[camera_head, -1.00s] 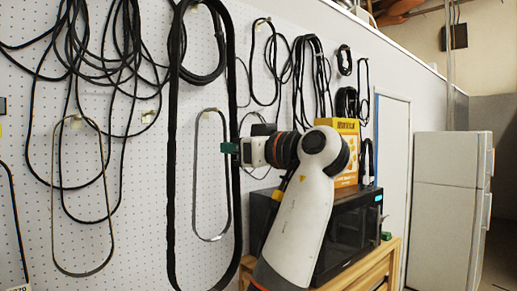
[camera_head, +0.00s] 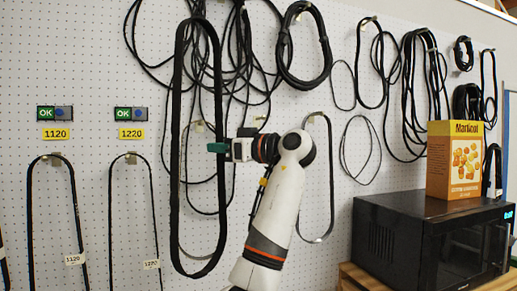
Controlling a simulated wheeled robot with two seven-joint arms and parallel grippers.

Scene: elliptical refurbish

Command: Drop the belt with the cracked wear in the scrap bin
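A long black belt loop (camera_head: 178,150) hangs upright in front of the pegboard, clear of the hooks as far as I can tell. My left gripper (camera_head: 220,146) is shut on the right strand of this belt, about halfway down its length. The fingertips are partly hidden by the belt. I cannot make out cracks on its surface at this size. No scrap bin shows. My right gripper is not in view.
Two thinner belts (camera_head: 78,215) hang at the left under green OK tags and yellow labels reading 1120 and 1220. Black cables (camera_head: 415,90) hang from hooks across the pegboard (camera_head: 60,60). A black microwave (camera_head: 400,235) with a yellow box (camera_head: 455,160) on it stands at the right.

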